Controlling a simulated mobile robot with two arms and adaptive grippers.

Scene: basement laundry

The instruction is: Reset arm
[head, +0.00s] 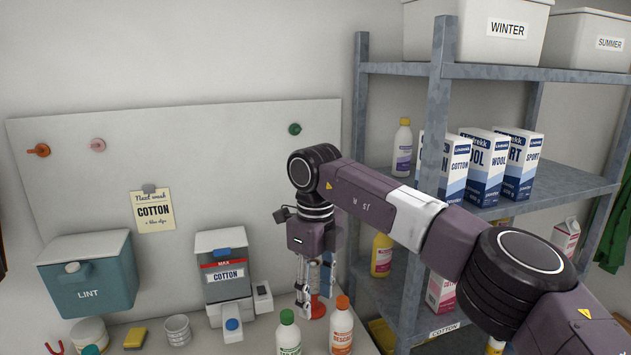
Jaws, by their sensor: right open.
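My right arm comes in from the right and reaches across the front of the metal shelf. My right gripper (314,290) points down and is open, with nothing seen between its fingers. My left gripper is not in view.
A green-capped bottle (287,333) and an orange-capped bottle (342,328) stand close below the gripper. The shelf post (437,120) is near my arm. A teal LINT bin (88,280) is at left.

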